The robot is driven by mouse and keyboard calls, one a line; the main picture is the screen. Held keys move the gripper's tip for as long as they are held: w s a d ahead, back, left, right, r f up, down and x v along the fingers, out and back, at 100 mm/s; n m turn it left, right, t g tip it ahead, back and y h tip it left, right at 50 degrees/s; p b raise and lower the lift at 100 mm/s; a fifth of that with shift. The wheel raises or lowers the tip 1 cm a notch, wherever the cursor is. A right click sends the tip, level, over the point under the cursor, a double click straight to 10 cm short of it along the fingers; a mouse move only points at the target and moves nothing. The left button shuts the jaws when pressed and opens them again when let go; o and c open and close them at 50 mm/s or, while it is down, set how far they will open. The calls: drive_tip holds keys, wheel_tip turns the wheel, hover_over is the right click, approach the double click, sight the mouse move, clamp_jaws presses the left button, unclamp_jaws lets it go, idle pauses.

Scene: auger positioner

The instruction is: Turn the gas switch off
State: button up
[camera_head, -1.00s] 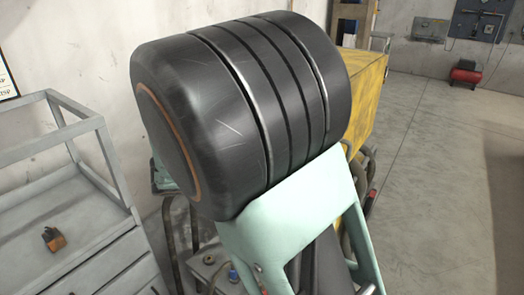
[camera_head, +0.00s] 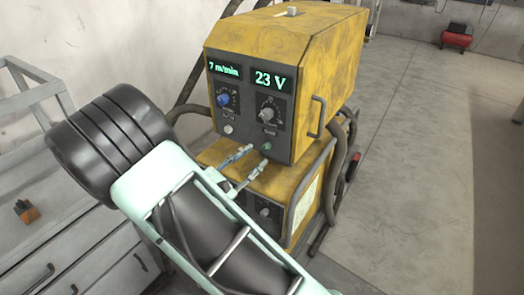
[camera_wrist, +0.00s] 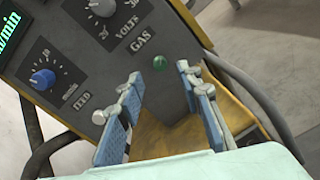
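The gas switch (camera_head: 266,147) is a small green knob low on the front panel of the yellow welding machine (camera_head: 290,35). In the wrist view the gas switch (camera_wrist: 160,62) sits under the word GAS, and I cannot tell its set position. My gripper (camera_head: 257,155) is in front of the panel, just below the switch in the head view. In the wrist view my gripper (camera_wrist: 159,73) has its two blue-padded fingers apart, with the switch showing in the gap between the tips. Nothing is held, and no contact with the switch is visible.
Green displays read 7 m/min and 23 V. A hose (camera_head: 338,170) runs on the right. A grey cabinet (camera_head: 75,250) stands left.

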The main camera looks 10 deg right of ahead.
sight(265, 148)
drive_tip(key=shift+x, duration=2.3)
drive_tip(key=shift+c, duration=0.2)
clamp_jaws()
